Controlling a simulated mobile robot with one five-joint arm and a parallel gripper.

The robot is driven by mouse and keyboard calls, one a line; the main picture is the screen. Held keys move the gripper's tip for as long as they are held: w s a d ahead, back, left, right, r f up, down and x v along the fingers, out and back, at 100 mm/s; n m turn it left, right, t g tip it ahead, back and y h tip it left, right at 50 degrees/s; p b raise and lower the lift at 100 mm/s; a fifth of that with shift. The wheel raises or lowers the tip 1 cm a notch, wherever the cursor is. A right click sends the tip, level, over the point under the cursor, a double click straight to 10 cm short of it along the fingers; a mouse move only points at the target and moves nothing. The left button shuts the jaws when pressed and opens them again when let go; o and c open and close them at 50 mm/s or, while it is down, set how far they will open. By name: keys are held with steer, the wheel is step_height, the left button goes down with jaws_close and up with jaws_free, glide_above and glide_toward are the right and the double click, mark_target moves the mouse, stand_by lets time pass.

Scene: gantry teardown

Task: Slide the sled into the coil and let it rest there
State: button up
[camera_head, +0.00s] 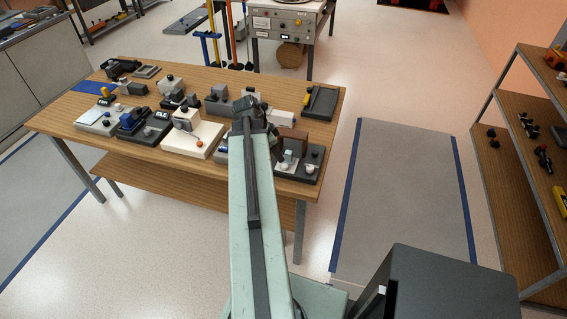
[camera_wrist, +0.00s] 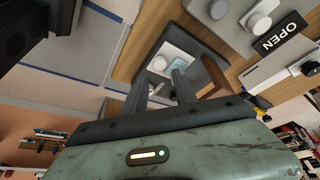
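A dark base plate (camera_head: 313,177) sits at the near right corner of the table. On it stands a brown upright part (camera_head: 296,144), likely the coil, and a pale plate with a small block (camera_head: 288,160), likely the sled. In the wrist view the pale plate (camera_wrist: 178,52) lies just beyond my fingertips, and the brown part (camera_wrist: 214,76) stands to the right of them. My gripper (camera_wrist: 158,80) has its two dark fingers apart, close to the pale plate. Whether they touch the small block is unclear. My arm hides part of this station in the head view.
Several other devices crowd the wooden table (camera_head: 70,120), including a white box (camera_head: 190,140) just left of my arm. An OPEN label (camera_wrist: 281,33) shows in the wrist view. A shelf (camera_head: 515,150) stands at right. The floor mat (camera_head: 400,190) is clear.

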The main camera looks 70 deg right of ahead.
mark_target(285, 165)
steer(key=b+x, duration=0.6)
steer(key=x, duration=0.1)
steer(key=shift+f+b, duration=0.35)
steer(key=shift+r, duration=0.15)
jaws_close()
steer(key=shift+d, duration=0.15)
stand_by(0.7)
